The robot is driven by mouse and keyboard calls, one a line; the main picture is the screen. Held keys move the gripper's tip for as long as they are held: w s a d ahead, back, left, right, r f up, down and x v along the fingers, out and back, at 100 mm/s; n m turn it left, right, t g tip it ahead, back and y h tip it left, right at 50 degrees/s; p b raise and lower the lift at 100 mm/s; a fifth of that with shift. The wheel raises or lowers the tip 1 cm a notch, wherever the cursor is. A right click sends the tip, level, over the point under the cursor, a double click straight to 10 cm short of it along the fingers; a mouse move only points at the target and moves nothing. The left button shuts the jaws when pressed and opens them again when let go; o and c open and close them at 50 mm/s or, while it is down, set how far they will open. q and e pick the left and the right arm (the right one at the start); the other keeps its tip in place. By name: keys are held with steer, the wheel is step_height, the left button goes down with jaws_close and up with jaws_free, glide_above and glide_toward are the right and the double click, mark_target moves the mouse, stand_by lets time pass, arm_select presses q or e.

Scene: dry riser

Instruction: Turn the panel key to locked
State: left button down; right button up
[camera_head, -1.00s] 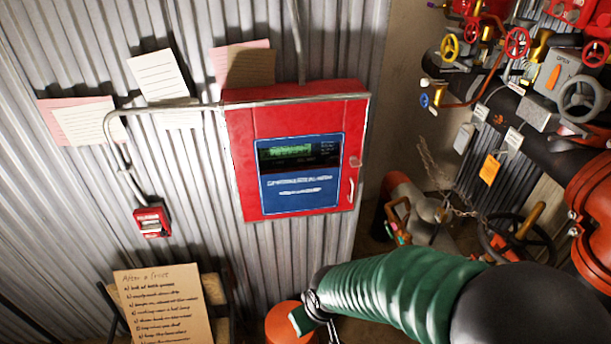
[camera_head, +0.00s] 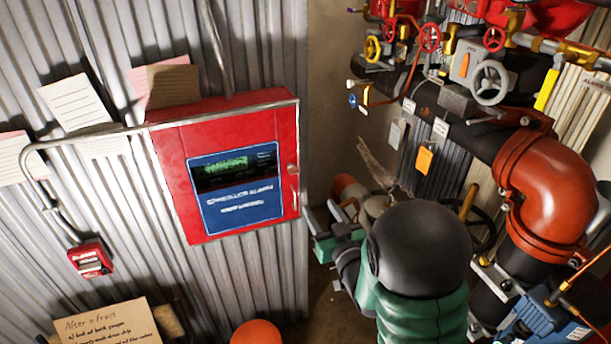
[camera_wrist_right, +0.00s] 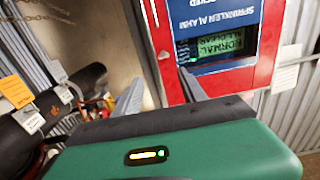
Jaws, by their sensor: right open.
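The red alarm panel (camera_head: 170,165) hangs on the corrugated wall, with a blue face (camera_head: 240,205) and a lit green display. A small round fitting (camera_head: 292,169), apparently the key or its lock, sits on the panel's right edge above a pale handle (camera_head: 294,196); its turn position is too small to tell. My right gripper (camera_head: 322,222) is open and empty, just right of the panel's lower right edge. In the right wrist view, the panel (camera_wrist_right: 172,75) appears upside down beyond the spread fingers (camera_wrist_right: 161,78); the fitting (camera_wrist_right: 163,55) shows near them, apparently untouched. My left gripper is out of view.
A red pull box (camera_head: 91,259) and conduit are left of the panel. An orange round object (camera_head: 256,332) stands below. Pipes and valves, with a large red elbow (camera_head: 550,195), crowd the right. Paper notes (camera_head: 78,102) hang on the wall.

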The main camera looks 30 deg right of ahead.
steer(key=p, duration=0.2)
glide_toward(295, 173)
steer(key=w, duration=0.1)
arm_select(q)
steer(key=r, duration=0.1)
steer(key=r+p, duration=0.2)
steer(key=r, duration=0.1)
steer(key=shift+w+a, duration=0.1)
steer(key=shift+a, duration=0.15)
arm_select(e)
steer(key=x, duration=0.9)
steer(key=shift+d+f, duration=0.2)
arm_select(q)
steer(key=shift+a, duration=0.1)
arm_select(e)
steer(key=shift+c, duration=0.3)
steer(key=shift+a+r, duration=0.1)
steer(key=shift+c, duration=1.1)
steer(key=shift+s, duration=0.1)
jaws_close()
